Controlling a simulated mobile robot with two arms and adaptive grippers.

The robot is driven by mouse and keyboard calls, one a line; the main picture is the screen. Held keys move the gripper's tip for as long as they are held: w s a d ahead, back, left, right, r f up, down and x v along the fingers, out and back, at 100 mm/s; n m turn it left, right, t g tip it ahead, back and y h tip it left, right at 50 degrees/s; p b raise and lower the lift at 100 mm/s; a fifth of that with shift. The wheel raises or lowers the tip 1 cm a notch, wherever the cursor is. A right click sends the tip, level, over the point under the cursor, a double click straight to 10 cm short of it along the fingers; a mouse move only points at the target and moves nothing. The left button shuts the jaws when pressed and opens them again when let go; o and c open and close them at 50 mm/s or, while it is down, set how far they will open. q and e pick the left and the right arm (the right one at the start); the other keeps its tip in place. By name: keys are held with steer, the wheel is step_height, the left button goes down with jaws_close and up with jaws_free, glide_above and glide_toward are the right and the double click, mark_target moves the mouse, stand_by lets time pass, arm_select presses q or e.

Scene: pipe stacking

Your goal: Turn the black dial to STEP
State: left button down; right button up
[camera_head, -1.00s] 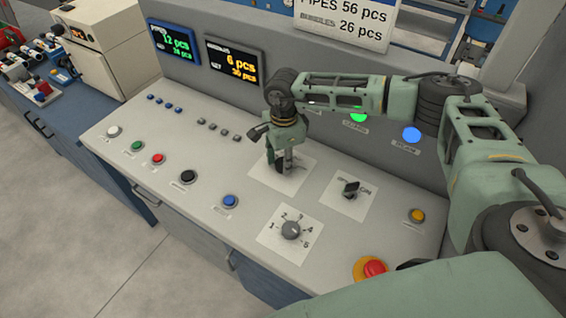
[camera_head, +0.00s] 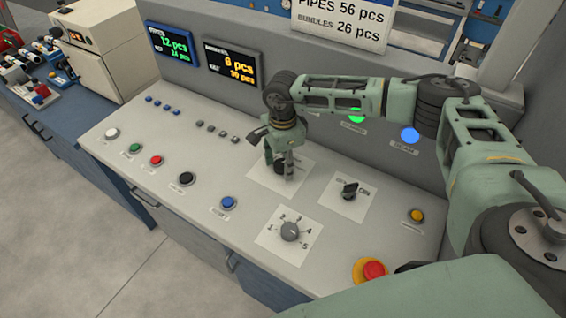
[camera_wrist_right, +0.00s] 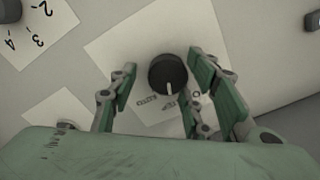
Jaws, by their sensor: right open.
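The black dial (camera_wrist_right: 168,74) stands on a white label plate (camera_wrist_right: 125,45), seen from above in the right wrist view. Its white mark points down in that picture, towards printed labels too small to read surely; the right finger covers some of that print. My right gripper (camera_wrist_right: 164,72) is open, with one finger on each side of the dial and visible gaps to it. In the head view my right gripper (camera_head: 280,168) points down over the plate (camera_head: 260,174), and its fingers mostly hide the dial. My left gripper is not in view.
A grey numbered knob (camera_head: 290,231) and a black switch (camera_head: 349,189) are close to the gripper. A red emergency button (camera_head: 373,270), a yellow button (camera_head: 417,215) and a blue button (camera_head: 229,202) stand on the same panel. An upright back wall carries displays (camera_head: 232,64).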

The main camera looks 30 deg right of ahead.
mark_target(282, 166)
step_height(282, 166, up, 12)
stand_by(0.4)
steer(key=shift+a, duration=0.1)
stand_by(0.4)
